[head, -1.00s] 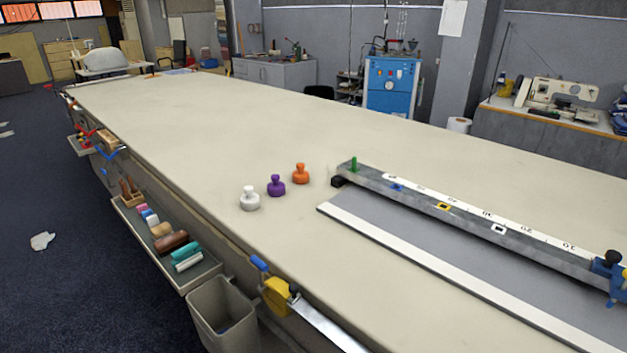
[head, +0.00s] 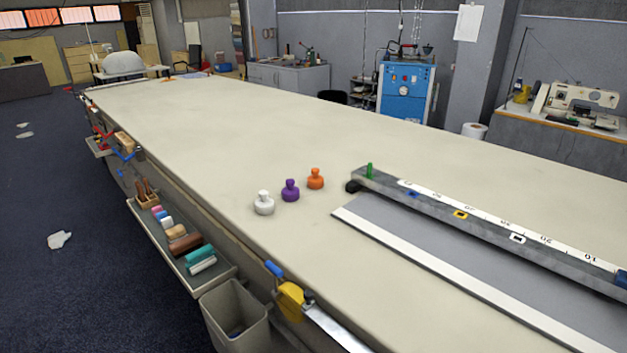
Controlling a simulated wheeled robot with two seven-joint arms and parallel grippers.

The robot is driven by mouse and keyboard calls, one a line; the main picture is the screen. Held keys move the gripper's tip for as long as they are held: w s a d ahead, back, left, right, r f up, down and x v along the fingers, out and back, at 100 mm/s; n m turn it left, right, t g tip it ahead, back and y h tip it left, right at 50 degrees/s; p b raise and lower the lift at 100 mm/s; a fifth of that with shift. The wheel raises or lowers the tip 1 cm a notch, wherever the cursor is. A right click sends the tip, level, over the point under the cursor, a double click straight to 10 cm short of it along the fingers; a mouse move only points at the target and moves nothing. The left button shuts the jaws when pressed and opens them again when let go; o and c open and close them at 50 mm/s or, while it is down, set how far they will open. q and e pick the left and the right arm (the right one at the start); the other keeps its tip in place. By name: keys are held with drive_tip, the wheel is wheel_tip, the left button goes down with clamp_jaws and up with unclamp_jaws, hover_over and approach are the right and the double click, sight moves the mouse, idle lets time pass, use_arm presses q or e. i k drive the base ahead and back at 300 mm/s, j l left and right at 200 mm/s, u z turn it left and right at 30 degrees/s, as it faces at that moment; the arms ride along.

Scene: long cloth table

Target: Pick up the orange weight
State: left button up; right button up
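The orange weight (head: 315,179) stands upright on the long cloth table (head: 220,130), a squat round body with a knob on top. It is the rightmost and farthest in a short slanting row. The purple weight (head: 290,191) stands beside it, and the white weight (head: 264,203) is nearest the table's left edge. The three stand apart from each other, and nothing hides the orange one. Neither of my grippers shows in the head view.
A long ruler rail (head: 480,220) with a green peg (head: 369,170) lies right of the weights, over a grey board with a white edge strip (head: 440,267). A side shelf (head: 185,245) of tools and a bin (head: 236,318) hang along the table's left edge. The table beyond the weights is clear.

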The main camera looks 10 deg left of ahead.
sight(315, 182)
drive_tip(key=i+j, duration=0.1)
drive_tip(key=j, duration=0.4)
drive_tip(key=i+j, duration=0.15)
drive_tip(key=j, duration=0.3)
drive_tip(key=i+j, duration=0.1)
drive_tip(key=j, duration=0.4)
drive_tip(key=i+j+z, duration=0.1)
drive_tip(key=j, duration=0.4)
